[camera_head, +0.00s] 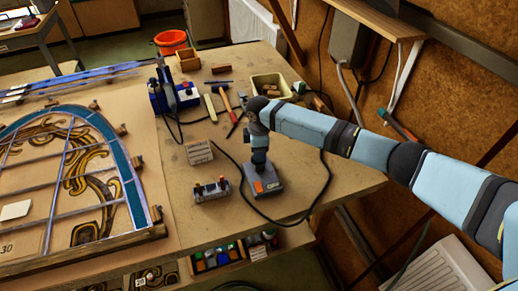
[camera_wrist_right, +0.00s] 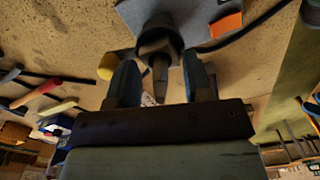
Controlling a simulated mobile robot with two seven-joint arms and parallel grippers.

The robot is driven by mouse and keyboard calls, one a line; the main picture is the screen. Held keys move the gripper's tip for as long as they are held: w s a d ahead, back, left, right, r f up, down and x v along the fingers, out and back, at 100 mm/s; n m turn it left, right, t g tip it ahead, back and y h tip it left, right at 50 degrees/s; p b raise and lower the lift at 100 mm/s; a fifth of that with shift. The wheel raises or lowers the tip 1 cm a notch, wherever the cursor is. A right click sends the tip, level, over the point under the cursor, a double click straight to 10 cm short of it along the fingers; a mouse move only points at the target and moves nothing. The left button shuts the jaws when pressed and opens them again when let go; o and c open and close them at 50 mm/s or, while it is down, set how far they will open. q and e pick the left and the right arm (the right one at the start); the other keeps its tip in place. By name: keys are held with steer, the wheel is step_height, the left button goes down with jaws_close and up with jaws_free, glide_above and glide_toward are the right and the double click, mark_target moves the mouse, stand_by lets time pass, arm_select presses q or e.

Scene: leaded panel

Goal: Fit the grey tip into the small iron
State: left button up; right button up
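A grey station with an orange switch (camera_head: 267,182) stands near the bench's right front edge. My right gripper (camera_head: 259,164) is right over it, pointing down. In the right wrist view, my right gripper (camera_wrist_right: 160,82) has its two fingers apart, one each side of a tapered grey piece (camera_wrist_right: 160,70) that sticks out of a dark round collar (camera_wrist_right: 157,38). Gaps show between fingers and piece. I cannot tell whether this is the small iron with its tip. A grey block with several small upright pieces (camera_head: 212,190) lies to the left. My left gripper is out of view.
A leaded panel (camera_head: 140,200) fills the bench's left side. A small box (camera_head: 199,152), a blue station (camera_head: 172,97), a hammer (camera_head: 228,105) and a cream tub (camera_head: 270,86) stand behind. A black cable (camera_head: 300,215) loops on the right.

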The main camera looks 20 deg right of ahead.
step_height(320, 180, up, 14)
steer(key=b, duration=0.2)
stand_by(0.5)
